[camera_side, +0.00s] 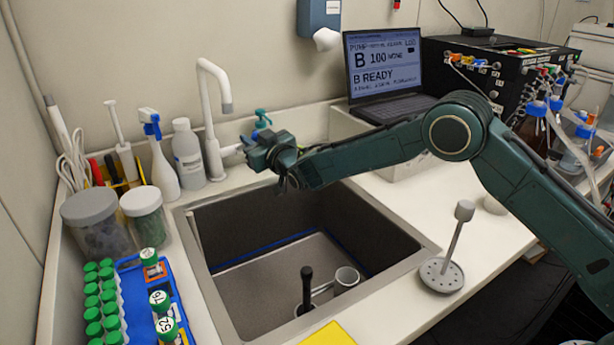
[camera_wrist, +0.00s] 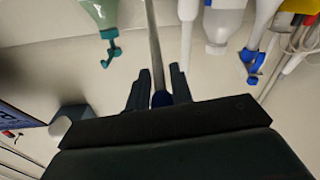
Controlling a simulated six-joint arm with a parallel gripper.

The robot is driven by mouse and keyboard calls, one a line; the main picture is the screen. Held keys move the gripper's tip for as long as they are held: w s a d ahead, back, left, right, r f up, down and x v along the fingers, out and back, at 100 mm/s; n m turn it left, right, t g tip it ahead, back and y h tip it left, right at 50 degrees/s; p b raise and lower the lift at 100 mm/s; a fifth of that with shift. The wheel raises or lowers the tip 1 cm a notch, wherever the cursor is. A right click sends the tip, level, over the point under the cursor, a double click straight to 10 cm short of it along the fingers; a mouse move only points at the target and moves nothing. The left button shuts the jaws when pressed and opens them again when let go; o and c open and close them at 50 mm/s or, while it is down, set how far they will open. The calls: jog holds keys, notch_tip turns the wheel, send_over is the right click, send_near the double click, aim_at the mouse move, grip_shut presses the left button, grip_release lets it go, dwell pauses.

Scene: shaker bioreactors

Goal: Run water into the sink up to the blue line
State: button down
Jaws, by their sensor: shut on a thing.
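The white tap (camera_side: 208,115) stands behind the sink (camera_side: 300,205), its spout end over the back left; I see no stream from it. The blue line (camera_side: 265,248) runs low around the inner walls. A lighter grey surface lies just below it; I cannot tell whether this is water or bare floor. My gripper (camera_side: 270,158) is at the right of the tap's base. In the wrist view my gripper (camera_wrist: 159,88) is shut around the blue end of a thin grey rod (camera_wrist: 153,45), seemingly the tap lever. Its fingers hide part of that end.
Spray bottle (camera_side: 160,160) and white bottle (camera_side: 188,155) crowd the tap's left. A green-topped dispenser (camera_side: 262,119) stands behind my gripper. A drain strainer (camera_side: 442,274) lies on the right counter.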

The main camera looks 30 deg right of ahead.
jog(key=shift+f, duration=0.1)
notch_tip(320, 180, down, 9)
jog(key=s+n+t+y, duration=0.1)
jog(key=s+t, duration=0.1)
jog(key=t, duration=0.4)
jog(key=shift+s+y, duration=0.3)
jog(key=shift+s, duration=0.05)
dwell(0.4)
jog(key=shift+t, duration=0.3)
jog(key=c, duration=1.5)
grip_release()
jog(key=shift+s+f, duration=0.15)
jog(key=shift+f, duration=0.1)
